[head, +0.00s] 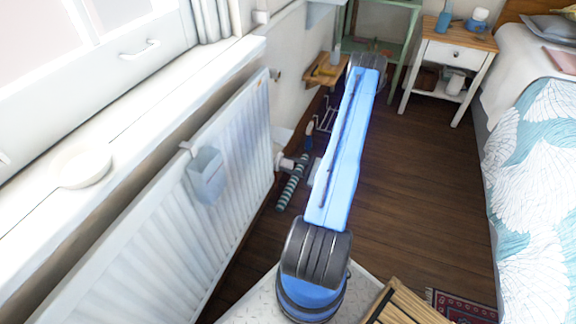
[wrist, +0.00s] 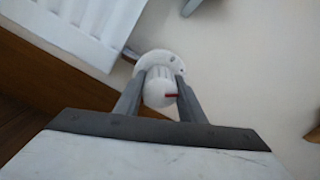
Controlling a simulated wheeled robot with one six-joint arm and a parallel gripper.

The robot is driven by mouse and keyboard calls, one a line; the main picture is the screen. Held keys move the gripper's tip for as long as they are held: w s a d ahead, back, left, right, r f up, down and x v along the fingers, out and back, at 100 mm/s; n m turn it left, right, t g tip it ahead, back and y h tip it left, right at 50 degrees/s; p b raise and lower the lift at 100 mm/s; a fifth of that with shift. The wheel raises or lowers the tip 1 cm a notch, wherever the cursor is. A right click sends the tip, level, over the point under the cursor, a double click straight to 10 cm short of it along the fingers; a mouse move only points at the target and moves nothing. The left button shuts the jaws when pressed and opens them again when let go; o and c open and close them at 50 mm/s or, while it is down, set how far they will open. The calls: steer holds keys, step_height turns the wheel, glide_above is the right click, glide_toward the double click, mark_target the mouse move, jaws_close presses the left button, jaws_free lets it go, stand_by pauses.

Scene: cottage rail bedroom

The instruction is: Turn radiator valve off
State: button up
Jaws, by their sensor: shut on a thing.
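The white radiator valve (wrist: 157,95) shows in the wrist view, with a ribbed round knob and a short red mark on its face. My gripper (wrist: 159,80) is shut on the knob, with one grey finger on each side. A white round collar sits behind the knob. In the head view the valve (head: 281,161) is a small white shape at the right end of the white radiator (head: 232,150). My blue arm reaches over the floor there and hides part of that area.
A grey-blue box (head: 205,177) hangs on the radiator. A striped roll (head: 291,186) is on the floor beside the valve. A wooden shelf (head: 326,72) and a white nightstand (head: 454,55) stand beyond. The bed (head: 535,150) is at right, with bare floor between.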

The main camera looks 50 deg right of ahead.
steer(key=n, duration=0.5)
steer(key=shift+n, duration=0.3)
steer(key=n, duration=0.4)
steer(key=shift+f+n, duration=0.1)
steer(key=shift+n, duration=0.6)
steer(key=o, duration=1)
steer(key=shift+o, duration=0.2)
steer(key=v, duration=1.7)
steer(key=shift+s, duration=0.25)
steer(key=shift+s, duration=0.1)
